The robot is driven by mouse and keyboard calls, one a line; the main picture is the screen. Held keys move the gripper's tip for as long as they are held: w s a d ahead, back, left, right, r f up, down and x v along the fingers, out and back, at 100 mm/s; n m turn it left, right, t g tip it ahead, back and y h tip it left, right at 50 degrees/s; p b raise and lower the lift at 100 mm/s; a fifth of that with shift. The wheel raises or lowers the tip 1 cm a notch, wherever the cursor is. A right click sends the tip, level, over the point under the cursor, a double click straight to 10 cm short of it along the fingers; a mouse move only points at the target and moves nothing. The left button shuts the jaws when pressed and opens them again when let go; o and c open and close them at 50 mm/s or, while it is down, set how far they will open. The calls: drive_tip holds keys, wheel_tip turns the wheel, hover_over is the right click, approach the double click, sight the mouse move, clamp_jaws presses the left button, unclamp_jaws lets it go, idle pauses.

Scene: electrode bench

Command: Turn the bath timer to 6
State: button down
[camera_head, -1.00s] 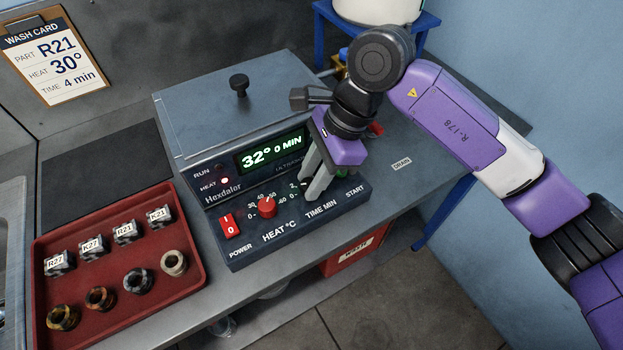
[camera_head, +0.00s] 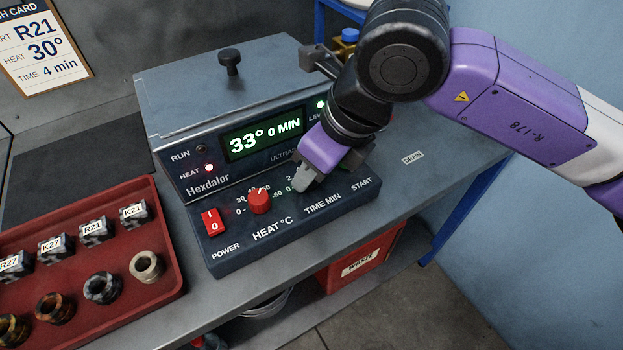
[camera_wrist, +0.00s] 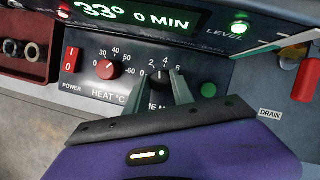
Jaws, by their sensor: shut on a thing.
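The bath timer is a small dark knob (camera_wrist: 160,77) under the scale marks 2, 4 and 6, in the wrist view. A light mark near its top seems to point up the scale; its exact setting is hard to tell. My gripper (camera_wrist: 160,88) is shut on this knob, one finger on each side. In the head view my gripper (camera_head: 303,181) reaches down over the TIME MIN label area and hides the knob. The display (camera_head: 264,135) reads 33° and 0 MIN.
Beside the timer are the red heat knob (camera_head: 259,201), the red power switch (camera_head: 213,222) and a green start button (camera_wrist: 208,89). A red tray (camera_head: 172,273) of labelled blocks and rings lies left. A wash card (camera_head: 42,45) reads R21, 30°, 4 min.

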drive_tip(key=m+b, duration=0.2)
drive_tip(key=m+t+h+b, duration=0.1)
drive_tip(key=b, duration=0.1)
drive_tip(key=m+b, duration=0.2)
drive_tip(key=shift+s+a+f+m+t+h, duration=0.1)
drive_tip(key=shift+f+m+t+h, duration=0.2)
drive_tip(key=shift+h, duration=0.1)
drive_tip(key=m+h+b, duration=0.1)
drive_tip(key=m+b, duration=0.4)
drive_tip(key=shift+a+r+h, duration=0.1)
drive_tip(key=shift+r+h, duration=0.1)
drive_tip(key=shift+h, duration=0.2)
drive_tip(key=shift+s+r+b, duration=0.1)
drive_tip(key=shift+b, duration=0.25)
drive_tip(key=c, duration=1.1)
unclamp_jaws()
drive_tip(key=p+v, duration=0.1)
drive_tip(key=v, duration=0.6)
drive_tip(key=shift+s+r, duration=0.25)
drive_tip(key=shift+r, duration=0.05)
drive_tip(key=shift+a, duration=0.1)
